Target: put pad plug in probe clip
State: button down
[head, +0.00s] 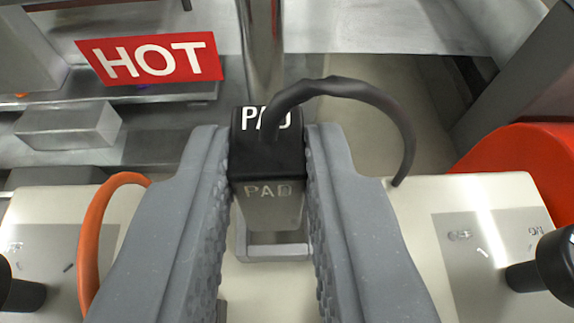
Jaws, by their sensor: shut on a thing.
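The pad plug (267,150) is a black block with a grey lower part, marked PAD on both. A black cable loops from its top over to the right. My gripper (266,140) is shut on the plug, with one grey ridged finger on each side of it. Just below the plug in the picture is a grey metal bracket (272,252) with an open frame shape. It may be the probe clip, but I cannot tell. Whether the plug touches it is also unclear.
A red HOT sign (151,60) is at the upper left, near a grey metal block (68,126). An upright metal post (261,50) stands behind the plug. An orange cable (92,240) curves at left. Black knobs (553,266) sit on the cream panels. A red round part (525,165) is at right.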

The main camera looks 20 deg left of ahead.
aim_at(275, 222)
jog(key=shift+w, duration=0.25)
jog(key=shift+s+f+p, duration=0.1)
jog(key=shift+f+p, duration=0.2)
jog(key=shift+f, duration=1.55)
jog(key=shift+f, duration=0.1)
jog(key=c, duration=1.3)
grip_release()
jog(key=shift+r, duration=0.2)
jog(key=shift+s+d+r, duration=0.1)
jog(key=shift+s+r, duration=0.05)
jog(key=shift+s, duration=0.2)
jog(key=b+v, duration=0.1)
jog(key=v, duration=1)
jog(key=shift+r, duration=0.1)
